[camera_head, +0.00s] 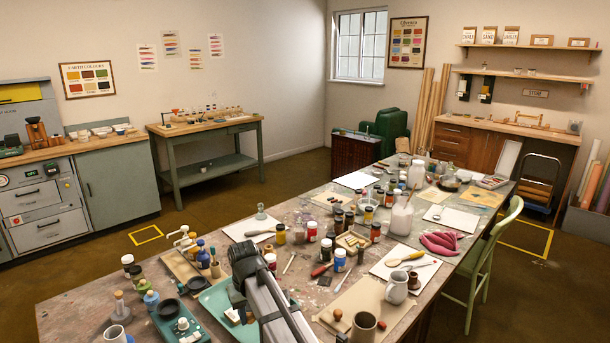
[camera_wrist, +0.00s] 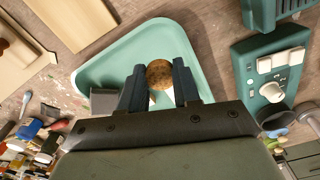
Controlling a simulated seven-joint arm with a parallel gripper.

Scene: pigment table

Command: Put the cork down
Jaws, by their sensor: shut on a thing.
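In the wrist view a round brown speckled cork (camera_wrist: 159,73) sits between the two dark fingers of my gripper (camera_wrist: 159,84). The gripper is shut on it. Cork and fingertips are over a pale green tray (camera_wrist: 112,68). Whether the cork touches the tray's floor cannot be told. In the head view the same tray (camera_head: 213,299) lies at the near left of the table, partly covered by my arm. The cork cannot be made out clearly there.
A dark green device with knobs (camera_head: 182,326) stands left of the tray; it also shows in the wrist view (camera_wrist: 271,75). Bottles and jars crowd the table beyond. A grey mug (camera_head: 396,289) and a brown cup (camera_head: 364,326) stand to the right.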

